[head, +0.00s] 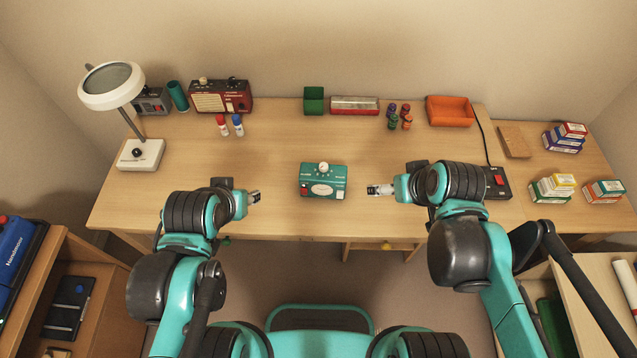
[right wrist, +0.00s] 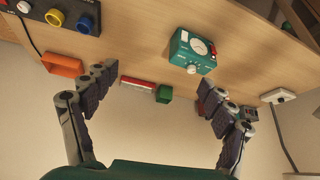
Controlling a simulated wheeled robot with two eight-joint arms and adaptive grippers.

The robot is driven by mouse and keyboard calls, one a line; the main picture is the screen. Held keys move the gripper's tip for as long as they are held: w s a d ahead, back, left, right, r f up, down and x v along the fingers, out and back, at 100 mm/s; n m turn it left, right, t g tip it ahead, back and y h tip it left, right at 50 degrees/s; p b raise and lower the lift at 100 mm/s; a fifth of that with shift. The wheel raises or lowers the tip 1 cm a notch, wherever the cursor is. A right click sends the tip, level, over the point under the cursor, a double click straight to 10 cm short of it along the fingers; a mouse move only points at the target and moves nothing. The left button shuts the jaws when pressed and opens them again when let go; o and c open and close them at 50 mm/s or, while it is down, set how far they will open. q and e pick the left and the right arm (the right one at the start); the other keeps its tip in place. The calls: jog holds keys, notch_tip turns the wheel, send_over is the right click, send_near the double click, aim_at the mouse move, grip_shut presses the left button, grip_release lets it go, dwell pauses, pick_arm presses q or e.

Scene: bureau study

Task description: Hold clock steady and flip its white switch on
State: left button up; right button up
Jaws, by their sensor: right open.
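The clock is a teal box (head: 323,188) with a pale oval dial, standing on the desk between my two grippers. It has a round white knob on top, a red part at its front left and a small white part, perhaps the switch, at its front right (head: 340,195). The switch's setting is too small to tell. The clock (right wrist: 187,56) appears inverted in the right wrist view. My right gripper (head: 371,190) is open and empty, just right of the clock, not touching it. My left gripper (head: 257,197) is left of the clock, apart from it; its jaws are too small to judge.
A black box with a red button (head: 497,182) lies behind my right arm. A magnifier lamp (head: 140,153) stands at the left. A red radio (head: 221,97), green box (head: 314,100) and orange tray (head: 450,111) line the back. Desk around the clock is clear.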

jog(key=w+a+f+n+g+y+b, duration=0.25)
jog(key=w+f+n, duration=0.2)
jog(key=w, duration=0.25)
jog(key=w+a+f+n+g+y+b, duration=0.1)
jog(key=w+a+f+n+y+b, duration=0.15)
jog(key=w+f, duration=0.3)
jog(key=n+g+y+b, duration=0.2)
jog(key=n+y, duration=0.4)
jog(key=n, duration=0.2)
send_near(326, 184)
jog(key=w+f, duration=0.4)
jog(key=f, duration=0.1)
jog(key=shift+s+f+n, duration=0.1)
jog(key=shift+f+n, duration=0.35)
jog(key=shift+n, duration=0.15)
jog(key=b+x, duration=0.2)
jog(key=x, duration=0.6)
jog(key=shift+s+a+f+b, duration=0.15)
jog(key=shift+a+f+b, duration=0.1)
jog(key=shift+b, duration=0.15)
jog(key=shift+a+f, duration=0.15)
jog(key=shift+a, duration=0.4)
